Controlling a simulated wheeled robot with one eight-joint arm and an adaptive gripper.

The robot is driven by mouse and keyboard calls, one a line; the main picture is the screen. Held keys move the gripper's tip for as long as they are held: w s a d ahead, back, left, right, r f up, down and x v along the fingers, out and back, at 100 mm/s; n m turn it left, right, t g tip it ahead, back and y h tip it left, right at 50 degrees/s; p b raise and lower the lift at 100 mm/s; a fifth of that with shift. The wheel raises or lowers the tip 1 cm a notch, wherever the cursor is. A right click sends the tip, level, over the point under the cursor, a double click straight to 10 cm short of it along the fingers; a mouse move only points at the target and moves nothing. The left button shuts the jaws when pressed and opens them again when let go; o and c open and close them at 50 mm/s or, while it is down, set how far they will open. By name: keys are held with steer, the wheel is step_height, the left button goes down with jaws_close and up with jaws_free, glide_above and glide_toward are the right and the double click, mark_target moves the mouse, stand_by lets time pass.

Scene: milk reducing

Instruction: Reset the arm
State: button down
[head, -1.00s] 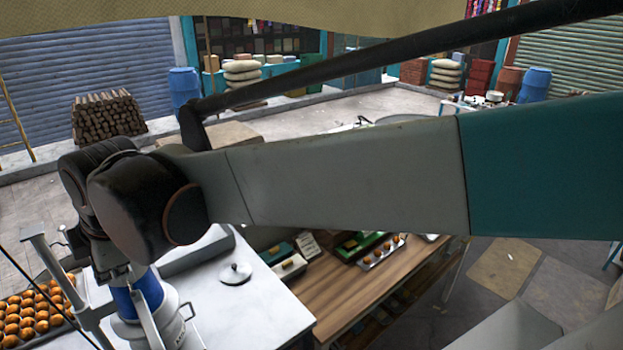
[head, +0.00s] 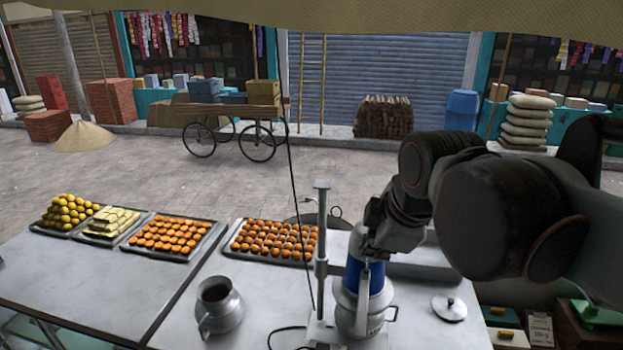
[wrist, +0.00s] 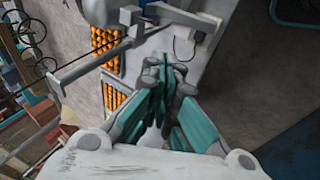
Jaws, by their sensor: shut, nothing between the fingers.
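My gripper (wrist: 165,65) shows in the wrist view, its teal fingers drawn together and with nothing between them. It is apart from the counter, which lies behind it in that view. My dark arm links (head: 510,215) reach in from the right of the head view. I cannot make out the gripper's fingers in the head view.
The white counter (head: 110,290) holds trays of orange sweets (head: 270,258), a metal pot (head: 218,308) and a round lid (head: 449,308). The paved street beyond is open, with a wooden cart (head: 225,113) at its far side.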

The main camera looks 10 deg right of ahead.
steer(key=s+d+f+m+b, duration=0.1)
steer(key=s+f+m+b, duration=0.2)
steer(key=f+b, duration=0.7)
steer(key=s+d+f+m+t+b, duration=0.1)
steer(key=f+m+b, duration=0.6)
steer(key=f, duration=1.1)
steer(key=s+d+f+m+b, duration=0.1)
steer(key=s+f+m+b, duration=0.3)
steer(key=f+b, duration=0.9)
steer(key=shift+s+f+m+h+b, duration=0.3)
steer(key=shift+f+m+h+b, duration=0.1)
steer(key=shift+b, duration=0.55)
